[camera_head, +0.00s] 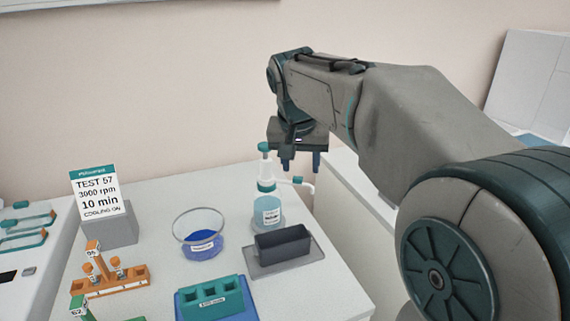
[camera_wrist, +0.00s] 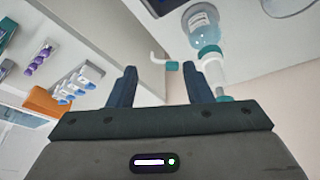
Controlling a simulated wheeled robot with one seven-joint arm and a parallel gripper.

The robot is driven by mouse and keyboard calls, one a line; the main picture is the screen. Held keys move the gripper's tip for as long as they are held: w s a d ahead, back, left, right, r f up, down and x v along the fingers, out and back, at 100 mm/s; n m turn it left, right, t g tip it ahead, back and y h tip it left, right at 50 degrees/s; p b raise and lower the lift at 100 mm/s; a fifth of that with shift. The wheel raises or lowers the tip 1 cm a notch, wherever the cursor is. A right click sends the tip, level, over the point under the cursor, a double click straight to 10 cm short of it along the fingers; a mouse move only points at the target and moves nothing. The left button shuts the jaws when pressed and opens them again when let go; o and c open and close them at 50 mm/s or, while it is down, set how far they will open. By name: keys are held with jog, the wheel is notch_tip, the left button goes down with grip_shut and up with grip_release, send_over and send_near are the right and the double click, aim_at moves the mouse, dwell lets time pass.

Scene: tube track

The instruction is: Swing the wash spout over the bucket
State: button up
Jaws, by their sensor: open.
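The wash bottle (camera_head: 267,209) stands upright on the white bench, with pale blue liquid and a teal collar. Its wash spout (camera_head: 309,188), a bent white tube with a teal piece, points right in the head view. The dark grey open box (camera_head: 283,243), apparently the bucket, sits on a grey tray in front of the bottle; the spout is not over it. My gripper (camera_head: 301,167) is open, pointing down just above the spout. In the wrist view, the spout's teal piece (camera_wrist: 173,66) appears between my fingertips (camera_wrist: 160,71); I cannot tell whether they touch it. The bottle (camera_wrist: 201,22) is beside the right finger.
A glass bowl of blue liquid (camera_head: 199,235) stands left of the bottle. A teal rack (camera_head: 213,297), an orange tube rack (camera_head: 108,281) and a sign (camera_head: 97,194) are on the bench. The bench's right edge is close to the spout, with a gap beyond it.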

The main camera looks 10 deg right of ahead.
jog(key=m, duration=0.1)
send_near(298, 178)
jog(key=x, duration=0.8)
jog(key=shift+w, duration=0.1)
grip_shut()
